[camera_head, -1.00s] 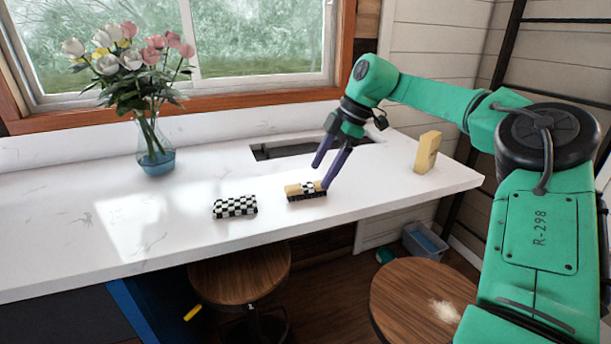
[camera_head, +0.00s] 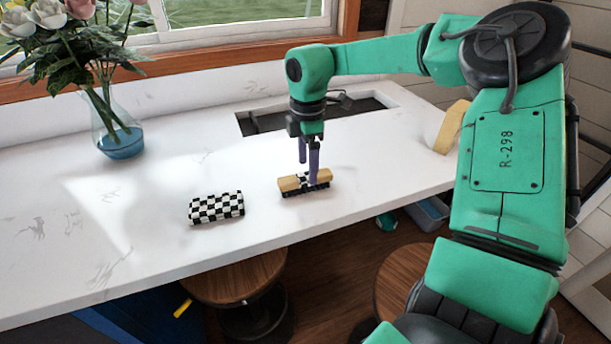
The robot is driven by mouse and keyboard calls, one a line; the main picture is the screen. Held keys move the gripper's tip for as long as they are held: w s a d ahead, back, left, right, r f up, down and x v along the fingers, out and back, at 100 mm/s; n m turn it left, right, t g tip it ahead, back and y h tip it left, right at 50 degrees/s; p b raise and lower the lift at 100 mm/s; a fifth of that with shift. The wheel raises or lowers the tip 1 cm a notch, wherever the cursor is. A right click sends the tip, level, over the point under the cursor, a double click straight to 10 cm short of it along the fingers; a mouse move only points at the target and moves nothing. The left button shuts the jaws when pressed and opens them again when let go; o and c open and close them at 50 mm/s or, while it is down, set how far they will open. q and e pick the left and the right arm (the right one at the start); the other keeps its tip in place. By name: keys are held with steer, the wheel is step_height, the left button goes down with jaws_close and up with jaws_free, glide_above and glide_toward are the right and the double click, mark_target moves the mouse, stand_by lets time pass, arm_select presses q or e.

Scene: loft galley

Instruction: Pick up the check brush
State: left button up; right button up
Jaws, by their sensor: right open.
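The check brush (camera_head: 291,184) lies on the white counter, with a tan wooden back, a black-and-white checked band in its middle and dark bristles underneath. My right gripper (camera_head: 309,172) points down at the brush, its two purple fingers apart. One finger is in front of the brush and covers part of it near the checked band; the other is at its far side. I cannot tell whether the fingers touch it. A black-and-white checked block (camera_head: 216,208) lies to the left of the brush. My left gripper is not in view.
A glass vase (camera_head: 119,143) of flowers stands at the back left of the counter (camera_head: 150,240). A dark sink opening (camera_head: 262,121) lies behind my gripper. A yellow block (camera_head: 449,128) is at the right, partly behind my arm. Round wooden stools (camera_head: 236,279) stand below the front edge.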

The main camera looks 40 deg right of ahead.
mark_target(307, 175)
steer(key=f, duration=0.1)
steer(key=f+p, duration=0.1)
steer(key=shift+s+a+f, duration=0.2)
steer(key=shift+f, duration=0.15)
steer(key=shift+a+f, duration=0.1)
steer(key=shift+f, duration=0.4)
jaws_close()
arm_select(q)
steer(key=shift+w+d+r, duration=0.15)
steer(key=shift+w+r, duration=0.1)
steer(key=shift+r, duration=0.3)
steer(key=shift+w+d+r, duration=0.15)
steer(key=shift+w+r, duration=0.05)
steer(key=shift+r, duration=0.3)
arm_select(e)
steer(key=shift+r, duration=0.3)
step_height(307, 175, up, 9)
steer(key=b, duration=0.2)
steer(key=shift+w+f+b, duration=0.1)
steer(key=shift+f+b, duration=0.05)
steer(key=shift+b, duration=0.2)
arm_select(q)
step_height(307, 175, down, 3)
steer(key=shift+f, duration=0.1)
arm_select(e)
step_height(307, 175, up, 11)
